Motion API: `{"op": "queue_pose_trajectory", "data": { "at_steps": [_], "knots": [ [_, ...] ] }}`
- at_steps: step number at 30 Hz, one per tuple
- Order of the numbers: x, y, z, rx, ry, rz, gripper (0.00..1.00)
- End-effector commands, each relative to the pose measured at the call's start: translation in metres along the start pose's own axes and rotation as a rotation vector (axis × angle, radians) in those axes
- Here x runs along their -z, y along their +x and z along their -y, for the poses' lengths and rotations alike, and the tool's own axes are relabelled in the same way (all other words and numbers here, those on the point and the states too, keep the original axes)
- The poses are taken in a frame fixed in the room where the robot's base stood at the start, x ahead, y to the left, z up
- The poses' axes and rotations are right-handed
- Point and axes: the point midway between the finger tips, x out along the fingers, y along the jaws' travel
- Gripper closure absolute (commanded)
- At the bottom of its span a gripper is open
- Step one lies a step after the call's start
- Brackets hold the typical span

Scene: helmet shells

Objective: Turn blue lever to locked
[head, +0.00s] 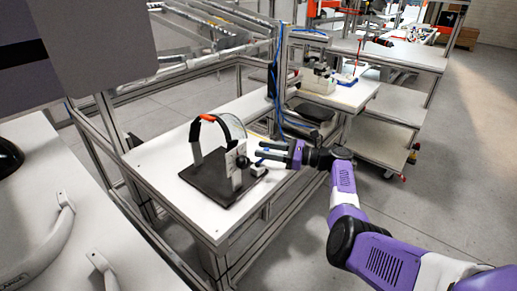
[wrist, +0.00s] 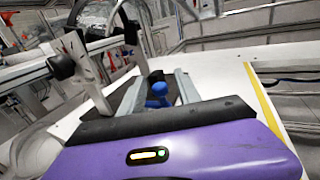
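The blue lever (wrist: 157,92) shows in the wrist view as a blue knob with a short stem. It appears in the space between the two grey fingers of my gripper (wrist: 158,84). The fingers are apart, and I see no clear contact with the lever. In the head view my gripper (head: 268,152) points left at the right side of the fixture's upright plate (head: 232,168). The lever is mostly hidden there by the fingers. Its locked or unlocked state cannot be read.
The fixture's dark base (head: 210,182) lies on a white table (head: 158,158), with a curved band (head: 234,124) arching over it. A black knob (head: 242,162) sits on the upright plate and shows large in the wrist view (wrist: 61,67). A metal frame stands behind the table.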

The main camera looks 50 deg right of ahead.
Motion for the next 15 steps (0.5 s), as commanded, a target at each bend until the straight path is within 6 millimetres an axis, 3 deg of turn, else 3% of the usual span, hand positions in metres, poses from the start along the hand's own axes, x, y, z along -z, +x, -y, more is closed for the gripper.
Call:
{"op": "queue_pose_trajectory", "data": {
  "at_steps": [6,15],
  "knots": [
    [0.000,-0.036,0.001,0.003,-0.001,0.000,0.60],
    [0.000,-0.052,0.000,0.000,-0.001,-0.001,0.60]
  ]
}}
